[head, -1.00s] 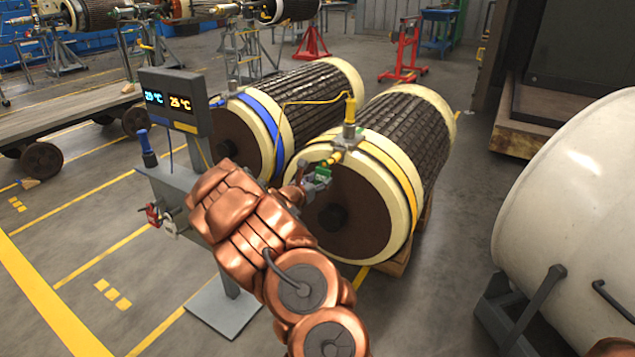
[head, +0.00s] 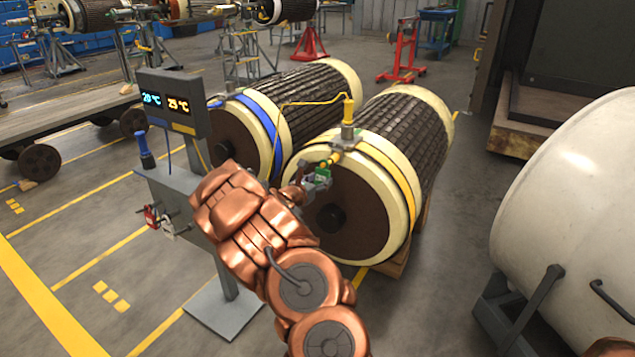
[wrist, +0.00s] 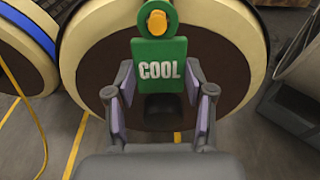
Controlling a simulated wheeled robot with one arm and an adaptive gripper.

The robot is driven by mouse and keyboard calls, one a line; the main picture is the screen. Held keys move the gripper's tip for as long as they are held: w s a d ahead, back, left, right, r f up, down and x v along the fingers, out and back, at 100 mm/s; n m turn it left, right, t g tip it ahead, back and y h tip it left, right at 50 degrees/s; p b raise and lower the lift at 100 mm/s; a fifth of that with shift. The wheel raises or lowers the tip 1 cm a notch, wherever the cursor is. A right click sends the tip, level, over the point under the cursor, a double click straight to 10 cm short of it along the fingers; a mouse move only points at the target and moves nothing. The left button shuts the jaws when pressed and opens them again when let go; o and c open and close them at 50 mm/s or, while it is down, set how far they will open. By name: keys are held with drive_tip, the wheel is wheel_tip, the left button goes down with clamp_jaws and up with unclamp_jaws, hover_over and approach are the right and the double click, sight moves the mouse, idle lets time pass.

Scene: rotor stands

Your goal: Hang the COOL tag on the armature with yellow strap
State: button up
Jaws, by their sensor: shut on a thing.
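The green COOL tag (wrist: 160,66) is between the fingers of my gripper (wrist: 160,100) in the wrist view, in front of the brown end face of the armature with the yellow strap (head: 375,195). In the head view the tag (head: 322,175) is small at the tip of my gripper (head: 314,180), near the armature's cream rim. The yellow strap (head: 392,165) runs around that rim. A yellow-topped probe (head: 348,115) stands on top of the rim. In the wrist view a yellow peg (wrist: 157,23) shows at the tag's upper part; whether the tag hangs on it I cannot tell.
The armature with the blue strap (head: 232,140) lies to the left. A grey post with a two-part display (head: 172,100) stands left of my arm, with a red tag (head: 151,216) on its side. A large white cylinder (head: 575,200) is at the right.

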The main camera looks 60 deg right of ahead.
drive_tip(key=shift+d+f, duration=0.2)
drive_tip(key=shift+d, duration=0.7)
drive_tip(key=shift+f, duration=0.2)
idle(0.4)
drive_tip(key=o, duration=1.3)
drive_tip(key=shift+c, duration=0.2)
drive_tip(key=a+r, duration=0.1)
drive_tip(key=a, duration=0.8)
drive_tip(key=shift+s+r+b, duration=0.15)
drive_tip(key=shift+r+b, duration=0.05)
drive_tip(key=shift+b, duration=0.15)
idle(0.5)
idle(0.5)
